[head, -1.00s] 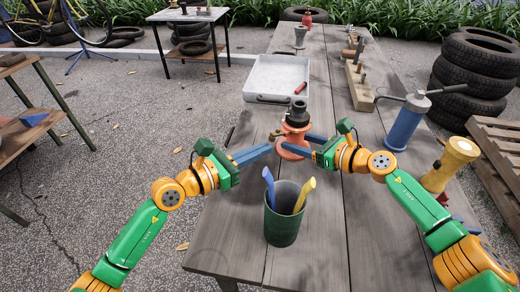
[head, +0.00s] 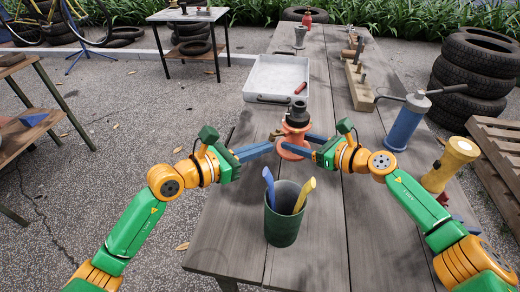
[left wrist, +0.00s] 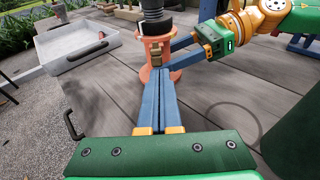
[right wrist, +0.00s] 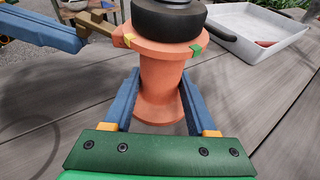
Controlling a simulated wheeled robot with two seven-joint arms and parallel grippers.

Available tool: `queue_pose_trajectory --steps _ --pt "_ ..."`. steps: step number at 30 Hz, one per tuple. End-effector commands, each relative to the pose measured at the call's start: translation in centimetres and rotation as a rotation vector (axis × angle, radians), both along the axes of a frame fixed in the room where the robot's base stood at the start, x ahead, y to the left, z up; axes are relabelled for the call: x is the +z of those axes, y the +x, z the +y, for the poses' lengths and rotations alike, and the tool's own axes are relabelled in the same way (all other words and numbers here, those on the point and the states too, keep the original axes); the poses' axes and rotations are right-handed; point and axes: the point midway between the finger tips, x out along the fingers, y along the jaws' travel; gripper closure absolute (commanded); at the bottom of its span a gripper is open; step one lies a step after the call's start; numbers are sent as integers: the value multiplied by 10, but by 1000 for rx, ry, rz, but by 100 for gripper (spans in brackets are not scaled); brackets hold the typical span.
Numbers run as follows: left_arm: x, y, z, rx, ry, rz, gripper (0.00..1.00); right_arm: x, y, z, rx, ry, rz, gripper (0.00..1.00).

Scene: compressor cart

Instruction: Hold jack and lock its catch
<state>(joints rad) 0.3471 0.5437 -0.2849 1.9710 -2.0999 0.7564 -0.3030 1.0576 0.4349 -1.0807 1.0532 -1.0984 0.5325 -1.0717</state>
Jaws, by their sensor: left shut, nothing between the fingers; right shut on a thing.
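The jack (head: 293,140) stands upright on the table, with an orange spool-shaped body and a dark top. My right gripper (head: 298,142) is shut on its body; in the right wrist view its blue fingers lie on either side of the orange jack body (right wrist: 160,85). The catch seems to be the small brass piece (left wrist: 154,50) on the jack's side, facing my left gripper. My left gripper (left wrist: 165,72) is shut and empty, its fingertips close to the jack just below the brass piece. I cannot tell whether they touch it.
A green cup (head: 282,226) with a blue and a yellow tool stands in front of the jack. A white tray (head: 262,80) lies behind it. A blue cylinder (head: 405,125) and a wooden block with pegs (head: 357,88) stand to the right.

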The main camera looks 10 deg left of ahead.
Motion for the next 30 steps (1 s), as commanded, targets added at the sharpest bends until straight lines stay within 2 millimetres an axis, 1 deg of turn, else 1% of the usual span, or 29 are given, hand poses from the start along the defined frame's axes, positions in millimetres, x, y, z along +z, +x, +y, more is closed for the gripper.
queue_pose_trajectory --steps 11,17,30 --pt "7 0 1 3 59 62 100 0 0 0 0 -1 1 74" --pt "15 1 1 6 123 129 100 0 0 0 0 -1 1 74" --pt "41 7 -3 11 379 415 100 0 0 0 0 -1 0 74"
